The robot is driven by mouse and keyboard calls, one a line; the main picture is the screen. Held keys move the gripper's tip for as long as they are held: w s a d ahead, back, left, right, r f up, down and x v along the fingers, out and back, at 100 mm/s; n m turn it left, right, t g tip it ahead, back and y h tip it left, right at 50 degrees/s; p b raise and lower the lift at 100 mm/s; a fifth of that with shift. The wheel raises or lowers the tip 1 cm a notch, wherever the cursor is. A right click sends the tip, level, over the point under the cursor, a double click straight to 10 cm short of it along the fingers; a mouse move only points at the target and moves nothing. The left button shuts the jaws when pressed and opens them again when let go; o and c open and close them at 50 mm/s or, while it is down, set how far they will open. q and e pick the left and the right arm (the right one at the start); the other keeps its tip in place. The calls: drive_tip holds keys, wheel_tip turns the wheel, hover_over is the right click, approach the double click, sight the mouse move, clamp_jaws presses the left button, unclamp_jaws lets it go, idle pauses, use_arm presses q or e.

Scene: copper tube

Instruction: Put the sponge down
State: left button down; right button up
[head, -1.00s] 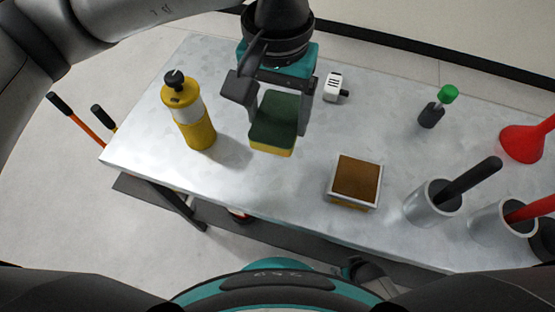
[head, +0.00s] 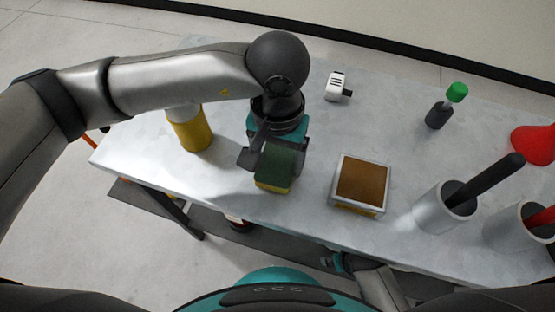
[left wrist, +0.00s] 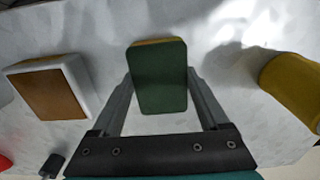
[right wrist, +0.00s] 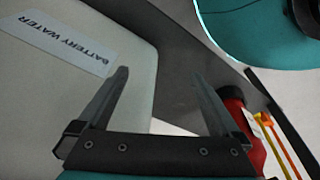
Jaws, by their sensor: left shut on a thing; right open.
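The sponge (head: 277,167) has a dark green top and a yellow underside. My left gripper (head: 268,165) is shut on it over the front part of the metal table. In the left wrist view the sponge (left wrist: 158,80) sits between the two fingers, green face to the camera. I cannot tell whether its underside touches the table. My right gripper (right wrist: 158,85) is open and empty, low beside a pale container labelled "BATTERY WATER" (right wrist: 60,40). In the head view it is small, below the table's front edge.
A white-rimmed box with a brown top (head: 362,181) stands right of the sponge. A yellow bottle (head: 190,132) stands left, partly behind my left arm. Grey cups (head: 440,208) stand at the right. A white device (head: 336,86) and a green-capped item (head: 456,92) lie farther back.

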sight(279, 165)
use_arm(q)
drive_tip(key=shift+f, duration=0.15)
use_arm(e)
drive_tip(key=shift+w+a+r, duration=0.1)
drive_tip(key=shift+r, duration=0.1)
use_arm(q)
unclamp_jaws()
use_arm(e)
drive_tip(key=shift+r, duration=0.1)
use_arm(q)
drive_tip(key=r, duration=0.1)
drive_tip(key=r+p, duration=0.1)
drive_tip(key=r, duration=0.1)
drive_tip(key=r+p, duration=0.1)
drive_tip(key=shift+s+d+r, duration=0.15)
drive_tip(key=shift+s+r, duration=0.1)
drive_tip(key=shift+r, duration=0.15)
wheel_tip(279, 165, up, 10)
drive_tip(key=p, duration=0.2)
use_arm(e)
drive_tip(key=s+d+f, duration=0.5)
drive_tip(key=s+f, duration=0.1)
use_arm(q)
drive_tip(key=shift+s, duration=0.1)
